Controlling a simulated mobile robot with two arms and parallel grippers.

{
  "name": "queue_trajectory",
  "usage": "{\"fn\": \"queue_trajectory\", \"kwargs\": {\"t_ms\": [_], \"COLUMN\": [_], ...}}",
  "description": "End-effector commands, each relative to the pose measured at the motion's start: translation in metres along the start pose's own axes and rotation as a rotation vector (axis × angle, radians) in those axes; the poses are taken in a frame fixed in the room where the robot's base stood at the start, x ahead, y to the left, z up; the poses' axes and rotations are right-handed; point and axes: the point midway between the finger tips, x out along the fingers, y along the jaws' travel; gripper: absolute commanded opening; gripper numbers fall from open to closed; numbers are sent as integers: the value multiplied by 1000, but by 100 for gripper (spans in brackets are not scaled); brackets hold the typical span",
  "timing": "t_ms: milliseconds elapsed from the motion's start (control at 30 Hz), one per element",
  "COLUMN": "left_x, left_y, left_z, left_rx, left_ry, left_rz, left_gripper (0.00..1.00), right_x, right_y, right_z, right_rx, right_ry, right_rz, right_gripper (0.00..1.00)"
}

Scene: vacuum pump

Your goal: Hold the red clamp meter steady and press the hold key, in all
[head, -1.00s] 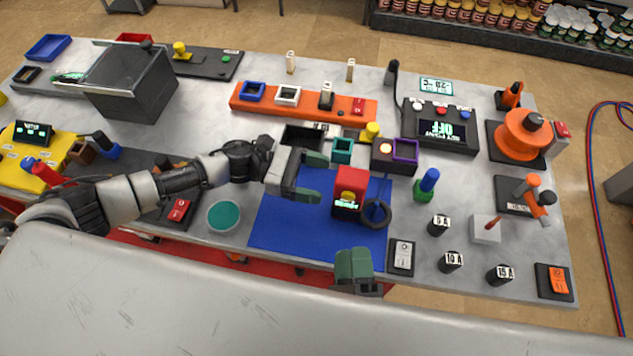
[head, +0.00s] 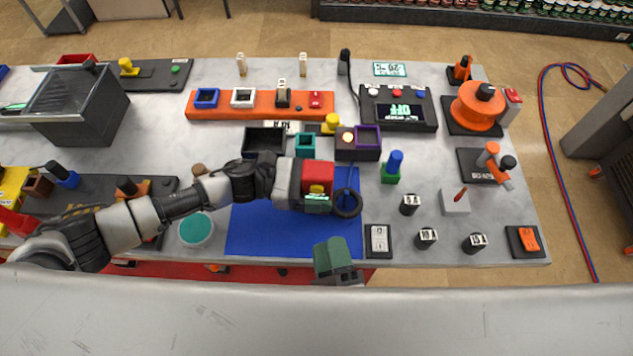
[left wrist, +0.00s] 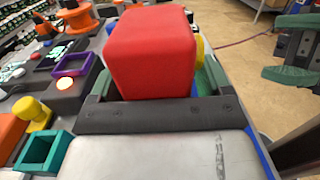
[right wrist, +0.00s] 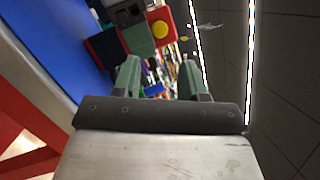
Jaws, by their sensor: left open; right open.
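The red clamp meter (head: 318,171) stands on the blue mat (head: 260,230), its dark ring jaw (head: 348,203) to the right. A yellow key (head: 317,188) is on its front; the right wrist view shows this key (right wrist: 158,28) on the red body. My left gripper (head: 307,192) is open with its fingers on either side of the meter; the left wrist view shows the red body (left wrist: 150,50) between them. I cannot tell whether they touch it. My right gripper (head: 335,258) is open and empty near the table's front edge, apart from the meter.
A dark box with a purple frame (head: 368,138) and a teal open block (head: 305,145) stand behind the meter. A blue-and-green piece (head: 392,168) is to its right. A pale switch plate (head: 378,238) lies near the front edge. The mat's front is clear.

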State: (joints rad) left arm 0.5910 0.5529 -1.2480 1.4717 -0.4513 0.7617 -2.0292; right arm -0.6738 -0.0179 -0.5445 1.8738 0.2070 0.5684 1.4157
Motion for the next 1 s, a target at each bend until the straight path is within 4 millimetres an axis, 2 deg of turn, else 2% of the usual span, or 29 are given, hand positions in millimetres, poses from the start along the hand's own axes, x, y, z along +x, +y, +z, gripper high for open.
{"fn": "queue_trajectory", "kwargs": {"t_ms": [67, 400, 467, 733, 1000], "left_x": [0, -1, -1, -1, -1], "left_y": [0, 0, 0, 0, 0], "left_z": [0, 0, 0, 0, 0], "left_rx": [0, 0, 0, 0, 0], "left_ry": [0, 1, 1, 1, 1], "left_rz": [0, 0, 0, 0, 0], "left_gripper": [77, 25, 18, 18, 18], "right_x": [0, 0, 0, 0, 0], "right_y": [0, 0, 0, 0, 0], "right_z": [0, 0, 0, 0, 0], "right_rx": [0, 0, 0, 0, 0], "right_ry": [0, 0, 0, 0, 0], "right_rz": [0, 0, 0, 0, 0], "right_gripper": [43, 43, 41, 0, 0]}}
